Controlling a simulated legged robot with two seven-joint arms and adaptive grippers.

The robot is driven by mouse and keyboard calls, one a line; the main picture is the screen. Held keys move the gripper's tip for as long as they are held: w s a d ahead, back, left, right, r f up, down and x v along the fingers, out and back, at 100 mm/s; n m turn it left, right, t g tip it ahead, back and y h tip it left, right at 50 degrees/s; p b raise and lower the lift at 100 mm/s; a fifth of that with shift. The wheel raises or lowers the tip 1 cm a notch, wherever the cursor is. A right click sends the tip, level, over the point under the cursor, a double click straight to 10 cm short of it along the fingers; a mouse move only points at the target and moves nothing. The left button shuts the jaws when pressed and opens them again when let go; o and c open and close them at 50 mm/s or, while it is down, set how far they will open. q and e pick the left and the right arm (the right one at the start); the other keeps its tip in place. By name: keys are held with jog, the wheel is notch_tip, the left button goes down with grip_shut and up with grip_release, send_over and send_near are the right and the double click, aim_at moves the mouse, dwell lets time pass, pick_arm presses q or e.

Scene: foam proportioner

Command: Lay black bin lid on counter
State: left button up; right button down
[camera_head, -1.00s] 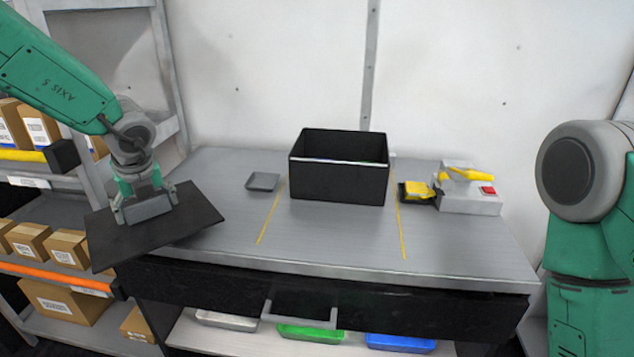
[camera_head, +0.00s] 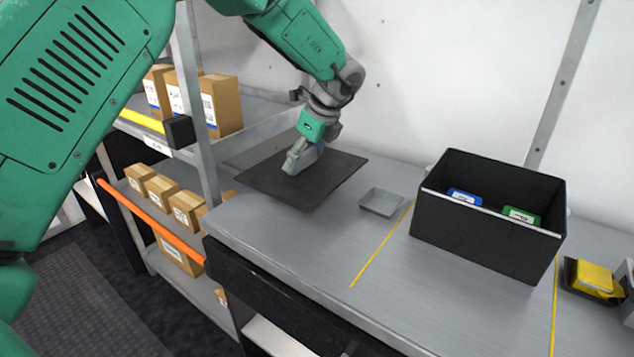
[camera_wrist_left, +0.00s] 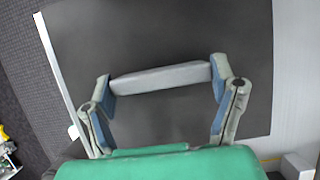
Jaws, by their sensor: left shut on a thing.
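The black bin lid (camera_head: 335,183) is a flat dark square at the left end of the grey counter (camera_head: 310,245). It looks roughly level, and I cannot tell whether it touches the counter. My left gripper (camera_head: 300,160) is above the lid's middle. In the left wrist view the gripper (camera_wrist_left: 162,85) is shut on the lid's grey handle bar (camera_wrist_left: 160,78), with one finger at each end. The lid (camera_wrist_left: 165,35) fills most of that view. The open black bin (camera_head: 480,235) stands on the counter to the right. My right gripper is not in view.
A small grey tray (camera_head: 381,202) sits just right of the lid. Blue and green items lie inside the bin. Yellow lines mark the counter, and a yellow item (camera_head: 594,278) is at far right. Shelves with cardboard boxes (camera_head: 186,211) stand left. The front-left counter is clear.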

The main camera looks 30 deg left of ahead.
aim_at(308, 168)
pick_arm(q)
notch_tip(308, 168, down, 2)
jog(key=shift+w+d, duration=0.1)
jog(key=x, duration=0.4)
jog(key=shift+d+f, duration=0.15)
jog(key=shift+d, duration=0.1)
jog(key=shift+c, duration=0.5)
jog(key=shift+d, duration=0.15)
jog(key=o, duration=1.4)
jog(key=shift+d, duration=0.1)
jog(key=shift+c, duration=0.2)
jog(key=shift+d, duration=0.15)
jog(key=shift+r, duration=0.55)
jog(key=v, duration=1.1)
jog(key=shift+p, duration=0.35)
